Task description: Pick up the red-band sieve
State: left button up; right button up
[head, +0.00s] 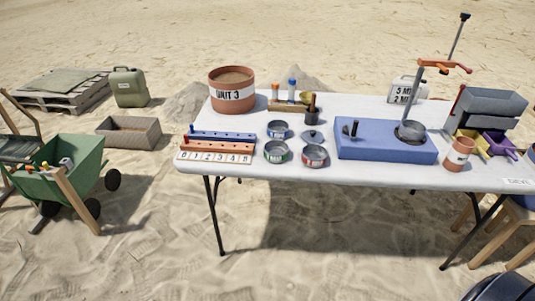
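The red-band sieve (313,157) is a small round grey metal pan with a red band. It sits upright on the white folding table (370,178), near its front edge. A green-band sieve (276,152) stands to its left and a blue-band sieve (278,130) behind that one. A small grey lid-like disc with a knob (312,136) lies just behind the red-band sieve. Neither of my grippers is in view, and nothing touches the red-band sieve.
A blue box (375,141) with a round metal pan stands right of the sieves. A numbered rack (215,153) is to their left, and a terracotta UNIT 3 tub (232,92) behind. A terracotta cup (459,153) is farther right. Open sand lies before the table.

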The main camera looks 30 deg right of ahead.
aim_at(313, 155)
jog(key=l+u, duration=0.3)
jog(key=l, duration=0.2)
jog(key=k+l+u, duration=0.1)
jog(key=l+u, duration=0.2)
jog(key=l, duration=0.15)
jog(key=k+l+u, duration=0.1)
jog(key=l+u, duration=0.15)
jog(key=l, duration=0.2)
jog(key=k+l+u, duration=0.3)
jog(key=i+l, duration=0.1)
jog(key=l, duration=0.05)
